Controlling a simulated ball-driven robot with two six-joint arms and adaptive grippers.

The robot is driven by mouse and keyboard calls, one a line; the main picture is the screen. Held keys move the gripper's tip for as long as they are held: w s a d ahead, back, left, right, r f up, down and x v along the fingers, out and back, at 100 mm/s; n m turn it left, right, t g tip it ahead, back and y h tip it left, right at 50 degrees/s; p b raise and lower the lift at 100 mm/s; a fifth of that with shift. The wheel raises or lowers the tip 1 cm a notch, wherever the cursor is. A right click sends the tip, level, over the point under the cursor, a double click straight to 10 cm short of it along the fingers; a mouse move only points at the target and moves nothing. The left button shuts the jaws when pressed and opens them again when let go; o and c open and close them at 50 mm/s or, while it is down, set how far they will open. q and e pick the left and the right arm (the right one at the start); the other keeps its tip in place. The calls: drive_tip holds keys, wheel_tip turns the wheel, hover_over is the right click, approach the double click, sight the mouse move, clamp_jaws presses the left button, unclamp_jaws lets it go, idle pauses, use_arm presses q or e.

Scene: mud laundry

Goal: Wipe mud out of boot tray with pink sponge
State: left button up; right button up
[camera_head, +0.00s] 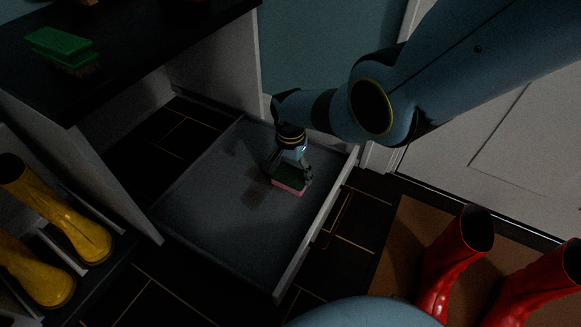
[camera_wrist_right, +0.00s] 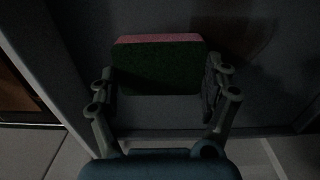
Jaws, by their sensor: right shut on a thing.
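The pink sponge (camera_head: 289,187) has a dark green upper side and is in the right part of the grey boot tray (camera_head: 205,205). My right gripper (camera_head: 291,174) is shut on the sponge from above. The right wrist view shows the sponge (camera_wrist_right: 158,66) between the two fingers (camera_wrist_right: 160,90), its pink edge on the far side. Whether the sponge touches the tray floor is hard to tell. A brownish mud patch (camera_head: 255,194) lies on the tray floor just left of the sponge. My left gripper is not in view.
The tray has raised walls, with its right wall (camera_head: 318,228) close to the sponge. A dark counter (camera_head: 120,55) with a green brush (camera_head: 58,42) is at upper left. Yellow boots (camera_head: 70,225) stand on a rack at left. Red boots (camera_head: 452,262) stand on a brown mat (camera_head: 408,235) at right.

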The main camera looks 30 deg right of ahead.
drive_tip(key=shift+a, duration=0.15)
drive_tip(key=shift+s+a+p, duration=0.3)
drive_tip(key=shift+a, duration=0.25)
drive_tip(key=shift+s+a+p, duration=0.3)
drive_tip(key=shift+s+a, duration=0.2)
drive_tip(key=shift+a, duration=0.3)
drive_tip(key=shift+s+a+p, duration=0.3)
drive_tip(key=shift+s+a, duration=0.2)
drive_tip(key=shift+a, duration=0.3)
drive_tip(key=shift+s+a+p, duration=0.15)
drive_tip(key=shift+s+a, duration=0.25)
drive_tip(key=shift+a, duration=0.25)
drive_tip(key=shift+s+a+p, duration=0.2)
drive_tip(key=shift+s+a, duration=0.15)
drive_tip(key=shift+a, duration=0.3)
drive_tip(key=shift+s+a+p, duration=0.15)
drive_tip(key=shift+s+a, duration=0.25)
drive_tip(key=shift+a, duration=0.25)
drive_tip(key=shift+s+a+f, duration=0.1)
drive_tip(key=shift+s+a, duration=0.25)
drive_tip(key=shift+a, duration=0.25)
drive_tip(key=shift+s+a+f, duration=0.1)
drive_tip(key=shift+s+a, duration=0.25)
drive_tip(key=shift+a, duration=0.2)
